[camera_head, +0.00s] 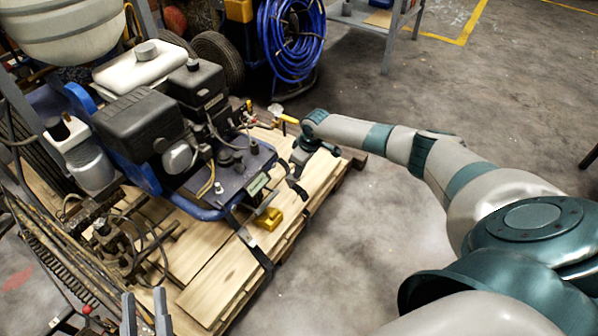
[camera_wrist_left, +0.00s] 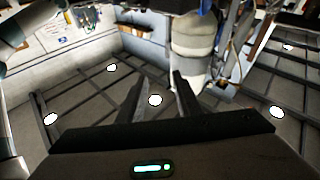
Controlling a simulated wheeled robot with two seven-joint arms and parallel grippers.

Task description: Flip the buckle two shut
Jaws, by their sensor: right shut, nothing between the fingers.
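A gold-yellow buckle (camera_head: 268,219) sits at the edge of the wooden pallet, near a black strap (camera_head: 255,250) that hangs over the pallet's side. A second black strap (camera_head: 295,187) lies farther back, just below my right gripper. I cannot tell which buckle is number two, or how far each is shut. My right gripper (camera_head: 297,168) is shut and empty, pointing down at the far strap; its tips are small and partly hidden. My left gripper (camera_head: 146,308) is open and empty at the bottom left, its fingers pointing up. The fingers also show apart in the left wrist view (camera_wrist_left: 155,100).
The blue and black line striper (camera_head: 185,130) stands on the pallet (camera_head: 215,285). Hoses and rods crowd its left side. A blue hose reel (camera_head: 292,40) stands behind. The concrete floor at the right is clear beyond my right arm.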

